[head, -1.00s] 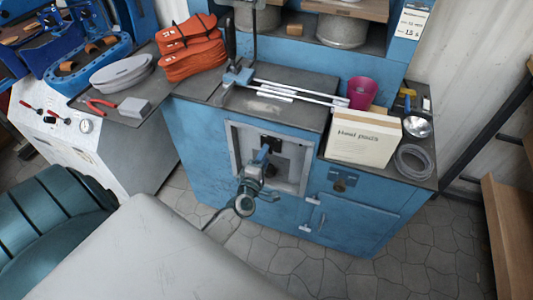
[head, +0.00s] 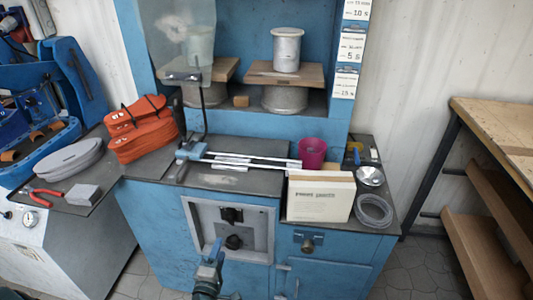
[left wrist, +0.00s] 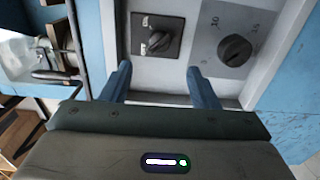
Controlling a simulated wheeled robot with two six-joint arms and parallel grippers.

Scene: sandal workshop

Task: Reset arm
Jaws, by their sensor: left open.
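My left gripper (head: 210,262) reaches in at the bottom of the head view, in front of a grey control panel (head: 202,240) on a blue machine (head: 155,215). In the left wrist view its two blue fingers (left wrist: 160,85) are spread apart with nothing between them. A black rotary switch (left wrist: 157,36) on a dark plate lies beyond the fingertips, apart from them. A round black dial (left wrist: 235,50) with numbers around it is to its right. In the head view the switch (head: 231,214) sits above the dial (head: 234,241). My right gripper is not in view.
On the machine's ledge are a clamp with metal rods (head: 245,161), a magenta cup (head: 312,153), a cream box (head: 320,196) and a hose coil (head: 373,211). Orange sandal soles (head: 140,128) lie at left. A wooden shelf rack (head: 500,190) stands at right.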

